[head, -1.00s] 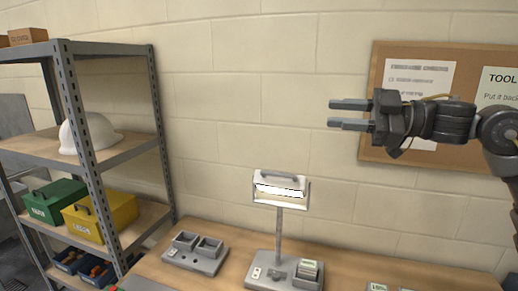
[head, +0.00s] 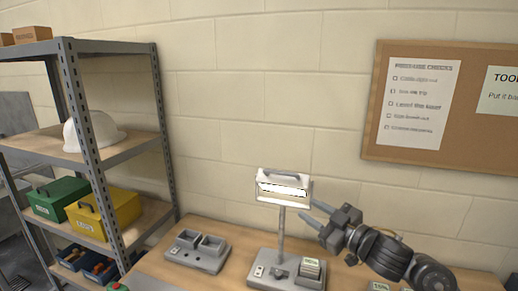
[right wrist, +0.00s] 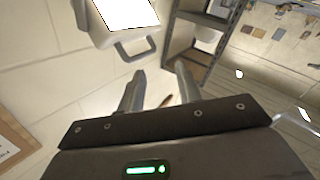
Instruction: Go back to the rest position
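My right gripper (head: 316,219) is in the lower right of the head view, in front of the wall and just right of the lamp on its post. Its two fingers point up and left and stand apart with nothing between them. In the right wrist view the two fingers (right wrist: 160,88) also show apart and empty. The lit lamp head (head: 284,187) has a handle on top and sits on a grey post; it shows at the upper left of the right wrist view (right wrist: 108,22). My left gripper is in neither view.
A metal shelf (head: 87,128) at left holds a white hard hat (head: 92,131), a green box (head: 57,199) and a yellow box (head: 103,213). A corkboard (head: 450,150) hangs at right.

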